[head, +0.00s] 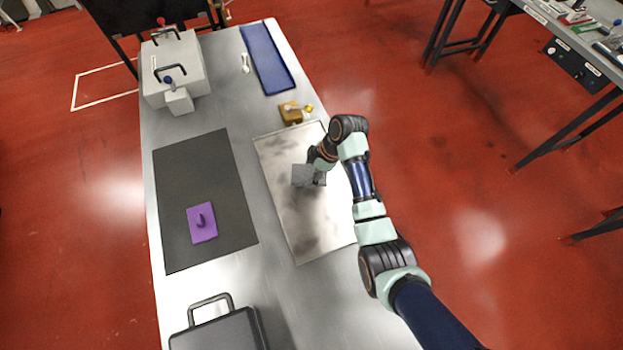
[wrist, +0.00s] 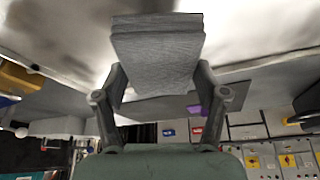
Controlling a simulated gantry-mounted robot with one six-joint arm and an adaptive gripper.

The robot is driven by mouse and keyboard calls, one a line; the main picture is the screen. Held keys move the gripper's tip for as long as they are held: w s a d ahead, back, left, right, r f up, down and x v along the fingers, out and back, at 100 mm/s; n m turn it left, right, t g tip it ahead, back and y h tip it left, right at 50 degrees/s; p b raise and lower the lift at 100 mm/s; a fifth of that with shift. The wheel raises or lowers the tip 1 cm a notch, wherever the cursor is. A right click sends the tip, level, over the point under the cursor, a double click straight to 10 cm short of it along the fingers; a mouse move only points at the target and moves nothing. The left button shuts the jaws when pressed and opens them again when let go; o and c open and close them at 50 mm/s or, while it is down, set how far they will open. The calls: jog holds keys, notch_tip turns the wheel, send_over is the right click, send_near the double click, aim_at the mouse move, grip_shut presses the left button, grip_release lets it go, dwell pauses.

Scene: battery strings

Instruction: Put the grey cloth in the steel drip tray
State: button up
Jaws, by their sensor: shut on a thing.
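The grey cloth (head: 305,175) is a small folded block. My gripper (head: 317,173) is shut on it, over the steel drip tray (head: 290,223), a shiny rectangular sheet on the bench. In the wrist view the cloth (wrist: 157,55) sits between the two fingers of my gripper (wrist: 158,85), with the shiny tray surface (wrist: 255,30) behind it. I cannot tell whether the cloth touches the tray or hangs just above it.
A dark mat (head: 205,190) with a purple thing (head: 202,229) lies left of the tray. A yellow-brown block (head: 290,113) stands at the tray's far edge. A blue tray (head: 266,60), a grey box (head: 172,65) and a dark case (head: 220,331) are also on the bench.

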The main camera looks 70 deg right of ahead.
jog(key=shift+f+b, duration=0.35)
jog(key=shift+f, duration=1.9)
jog(key=shift+f, duration=0.15)
jog(key=o, duration=1.1)
jog(key=shift+o, duration=0.2)
jog(key=shift+r, duration=0.35)
jog(key=p+v, duration=0.2)
jog(key=v, duration=0.9)
jog(key=shift+s+d+r, duration=0.1)
jog(key=shift+s+r, duration=0.05)
jog(key=shift+r, duration=0.2)
